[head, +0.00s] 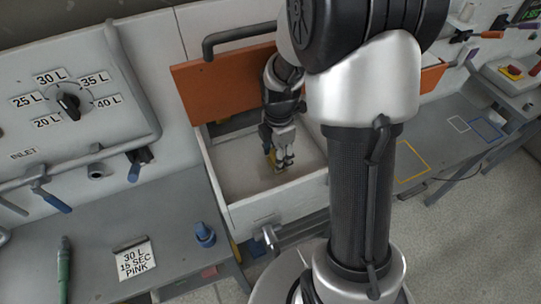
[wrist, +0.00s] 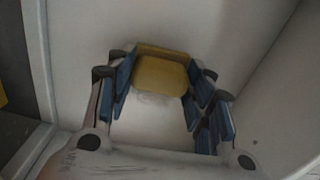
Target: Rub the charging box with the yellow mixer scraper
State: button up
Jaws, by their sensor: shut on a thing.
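The charging box (head: 270,208) is a pale open-topped bin in the middle of the head view, with its orange lid (head: 215,84) raised at the back. My gripper (head: 278,158) points down inside it, above its floor. The gripper is shut on the yellow mixer scraper (wrist: 160,73), seen between the blue-padded fingers in the wrist view. In the head view only a little yellow shows beside the fingers. The scraper's lower end is at or close to the box floor; I cannot tell whether it touches. A faint grey smudge (wrist: 153,98) shows beside the scraper.
The box walls stand close around my gripper. At left is a grey bench with a label plate (head: 134,262), a blue fitting (head: 204,235) and a green-handled tool (head: 64,268). A dial panel (head: 68,102) stands behind it. A table with coloured outlines (head: 450,150) is at right.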

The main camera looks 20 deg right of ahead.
jog(key=shift+s+d, duration=0.1)
jog(key=shift+d, duration=1.75)
jog(key=shift+w+r+p, duration=0.1)
jog(key=shift+w+p, duration=0.4)
jog(key=shift+w, duration=0.3)
jog(key=shift+a, duration=3.7)
jog(key=shift+s+a+f, duration=0.1)
jog(key=shift+a+f, duration=0.05)
jog(key=shift+a, duration=0.65)
jog(key=shift+a+f, duration=0.15)
jog(key=shift+a, duration=0.6)
jog(key=shift+c, duration=0.4)
notch_tip(320, 180, up, 6)
jog(key=p, duration=0.5)
jog(key=shift+r, duration=0.1)
